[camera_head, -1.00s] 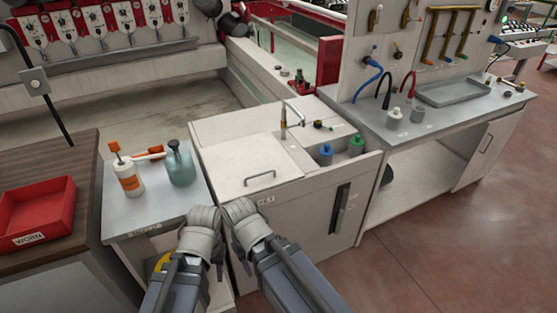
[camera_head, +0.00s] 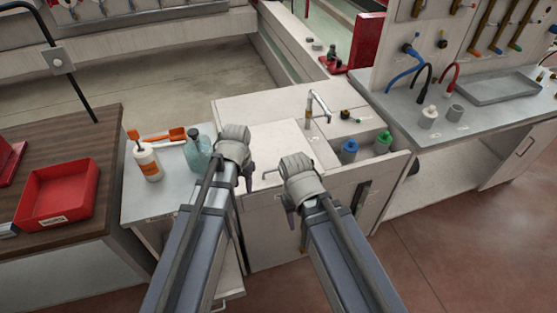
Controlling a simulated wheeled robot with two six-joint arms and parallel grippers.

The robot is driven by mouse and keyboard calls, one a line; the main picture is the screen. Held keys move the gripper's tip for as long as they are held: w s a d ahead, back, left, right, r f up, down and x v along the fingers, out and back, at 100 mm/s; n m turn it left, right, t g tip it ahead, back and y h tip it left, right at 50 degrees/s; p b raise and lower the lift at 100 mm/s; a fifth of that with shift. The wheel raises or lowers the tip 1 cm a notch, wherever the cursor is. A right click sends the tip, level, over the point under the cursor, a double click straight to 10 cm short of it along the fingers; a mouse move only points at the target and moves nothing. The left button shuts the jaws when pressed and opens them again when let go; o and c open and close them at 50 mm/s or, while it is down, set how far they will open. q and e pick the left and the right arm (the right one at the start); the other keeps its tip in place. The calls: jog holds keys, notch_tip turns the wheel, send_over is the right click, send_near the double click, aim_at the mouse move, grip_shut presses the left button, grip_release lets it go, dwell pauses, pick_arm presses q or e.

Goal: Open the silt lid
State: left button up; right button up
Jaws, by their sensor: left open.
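The silt lid (camera_head: 277,138) is a flat pale panel lying closed on top of the white cabinet. Its bar handle (camera_head: 266,172) shows near the front edge, partly hidden between my two grippers. My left gripper (camera_head: 243,174) is open, over the lid's front left corner, just left of the handle. My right gripper (camera_head: 292,208) is just right of the handle, at the cabinet's front edge. Its fingers point away and down, so I cannot tell whether they are open. No contact with the lid is visible.
A faucet (camera_head: 317,106) rises behind the lid. An orange and white bottle (camera_head: 148,162) and a teal bottle (camera_head: 196,152) stand on the left counter. A red tray (camera_head: 58,196) lies farther left.

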pick_arm(q)
jog(key=w+d+m, duration=0.5)
jog(key=w, duration=0.3)
jog(key=m, duration=0.4)
send_near(276, 170)
jog(key=shift+t, duration=0.4)
jog(key=f+b, duration=0.5)
jog(key=w+f+b, duration=0.1)
jog(key=f+b, duration=0.1)
jog(key=shift+a+f, duration=0.1)
jog(key=shift+f, duration=0.25)
jog(key=shift+s, duration=0.1)
jog(key=shift+c, duration=0.3)
grip_shut()
